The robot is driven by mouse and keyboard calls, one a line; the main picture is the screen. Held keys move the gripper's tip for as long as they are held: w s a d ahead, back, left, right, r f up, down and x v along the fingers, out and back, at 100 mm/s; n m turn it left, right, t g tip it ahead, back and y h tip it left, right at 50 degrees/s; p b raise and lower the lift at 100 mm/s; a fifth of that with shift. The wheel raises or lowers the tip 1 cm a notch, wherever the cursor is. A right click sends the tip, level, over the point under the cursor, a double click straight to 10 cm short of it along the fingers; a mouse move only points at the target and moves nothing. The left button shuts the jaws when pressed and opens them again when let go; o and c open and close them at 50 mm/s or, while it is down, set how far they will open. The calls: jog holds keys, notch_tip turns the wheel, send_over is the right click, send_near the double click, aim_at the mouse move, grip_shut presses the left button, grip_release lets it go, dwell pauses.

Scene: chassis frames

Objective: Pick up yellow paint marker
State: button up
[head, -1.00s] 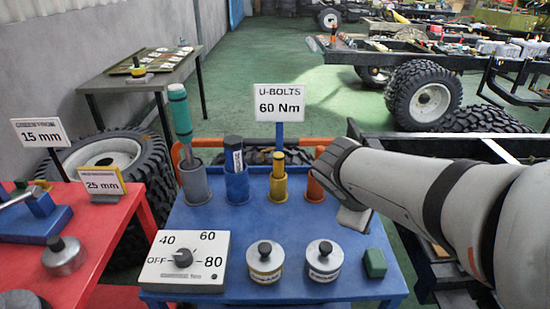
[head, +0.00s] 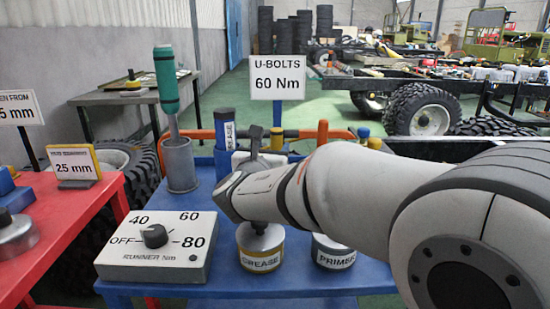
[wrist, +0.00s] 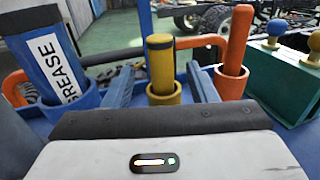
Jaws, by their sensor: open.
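The yellow paint marker (wrist: 161,62) stands upright in a yellow cup (wrist: 164,96) in the wrist view, with a dark band near its top. My gripper (wrist: 161,76) is open and empty. Its two fingers point toward the marker, one to each side of it in the wrist view. The marker appears between and beyond the fingers; I cannot tell how far, and no contact shows. In the head view my gripper (head: 256,150) is above the back of the blue table (head: 215,284), its fingers partly hidden.
A blue grease tube (wrist: 55,62) stands left of the marker and an orange marker (wrist: 235,45) right, each in a cup. An orange rail (wrist: 120,56) runs behind. A green box (wrist: 275,85) with knobs is far right. The U-bolts sign (head: 278,78) stands behind.

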aim_at(275, 142)
jog(key=b+x, duration=0.1)
jog(key=x, duration=0.4)
jog(key=shift+w+d, duration=0.15)
jog(key=shift+w, duration=0.2)
jog(key=c, duration=1)
